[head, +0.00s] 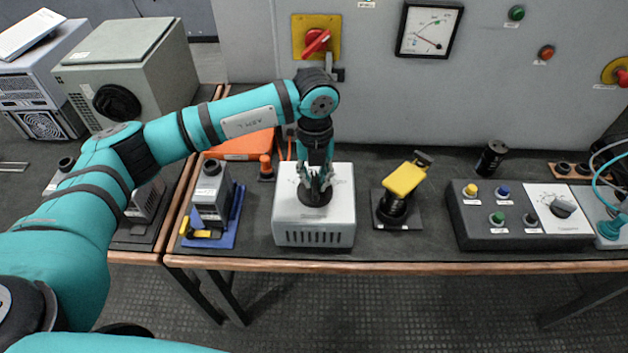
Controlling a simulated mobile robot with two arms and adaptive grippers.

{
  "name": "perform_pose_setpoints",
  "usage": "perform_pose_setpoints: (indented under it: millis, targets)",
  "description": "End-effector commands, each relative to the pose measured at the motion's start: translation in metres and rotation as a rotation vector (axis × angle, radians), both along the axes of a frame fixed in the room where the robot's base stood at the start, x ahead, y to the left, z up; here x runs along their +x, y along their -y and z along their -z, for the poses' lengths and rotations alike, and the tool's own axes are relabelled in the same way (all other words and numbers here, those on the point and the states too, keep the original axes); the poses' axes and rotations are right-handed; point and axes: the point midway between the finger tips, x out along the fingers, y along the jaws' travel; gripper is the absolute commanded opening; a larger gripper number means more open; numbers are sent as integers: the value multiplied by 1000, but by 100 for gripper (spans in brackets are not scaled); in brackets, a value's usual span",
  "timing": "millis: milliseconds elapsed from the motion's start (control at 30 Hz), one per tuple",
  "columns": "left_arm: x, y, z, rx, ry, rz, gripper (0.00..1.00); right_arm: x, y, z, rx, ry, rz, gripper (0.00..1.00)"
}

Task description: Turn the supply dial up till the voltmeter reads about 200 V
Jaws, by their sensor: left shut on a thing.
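The supply (313,235) is a pale grey box with a slotted front, standing on the bench near the middle of the view. Its black dial (314,197) is on the top face. My left gripper (315,186) reaches down from above and is shut on the dial, hiding part of it and its scale. The voltmeter (430,30) is a square white gauge with a black frame on the grey cabinet behind. Its needle is thin and red; the figures are too small to read. My right gripper is not in view.
A yellow-handled switch (402,183) stands just right of the supply. A dark control box (500,228) with several buttons is further right. On the left are a grey device on a blue tray (230,222) and an orange case (240,148). A red rotary switch (316,40) is on the cabinet.

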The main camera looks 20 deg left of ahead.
Motion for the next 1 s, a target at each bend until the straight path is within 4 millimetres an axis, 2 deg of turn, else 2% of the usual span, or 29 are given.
perform_pose_setpoints:
  millis: [300,733,767,800,900,1000]
  targets:
    - [1,1,-1,-1,4,96,0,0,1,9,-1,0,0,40]
    - [1,1,-1,-1,3,105,0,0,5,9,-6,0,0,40]
    - [1,1,-1,-1,3,105,17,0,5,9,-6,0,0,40]
    - [1,1,-1,-1,3,105,22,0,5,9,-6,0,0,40]
    - [1,1,-1,0,2,105,35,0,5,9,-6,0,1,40]
    - [1,1,-1,-1,1,105,36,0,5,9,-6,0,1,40]
